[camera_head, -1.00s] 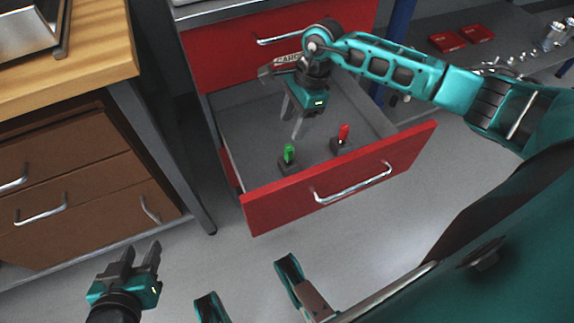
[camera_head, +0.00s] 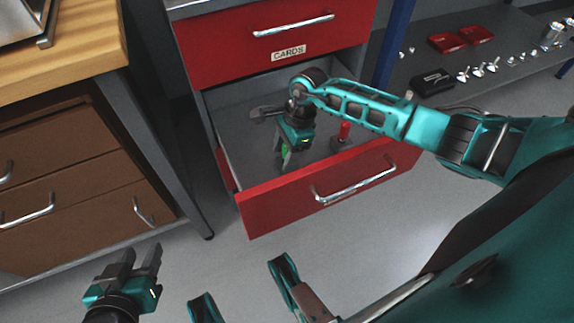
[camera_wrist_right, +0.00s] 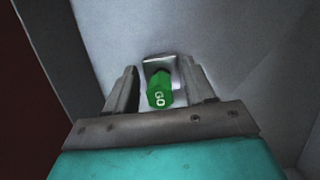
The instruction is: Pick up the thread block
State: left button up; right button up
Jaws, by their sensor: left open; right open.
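In the open red drawer stand two small blocks with coloured handles; I cannot tell which the task calls the thread block. The green-handled one (camera_head: 285,153) is partly hidden by my right gripper (camera_head: 288,160). In the right wrist view its green handle (camera_wrist_right: 158,92), marked "GO", and its grey base (camera_wrist_right: 159,63) lie between the fingers of the right gripper (camera_wrist_right: 158,72). The fingers are open, with a gap on each side. The red-handled one (camera_head: 345,130) stands to the right. My left gripper (camera_head: 142,254) is open and empty over the floor at lower left.
The drawer's red front (camera_head: 330,185) and side walls surround the blocks. A closed drawer labelled "CARDS" (camera_head: 288,53) is above. A wooden workbench (camera_head: 60,70) stands left. A grey shelf at right holds red boxes (camera_head: 460,40), a black box (camera_head: 432,80) and metal parts.

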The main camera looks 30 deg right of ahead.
grip_shut()
dwell(0.4)
jog(key=shift+r, duration=0.1)
dwell(0.8)
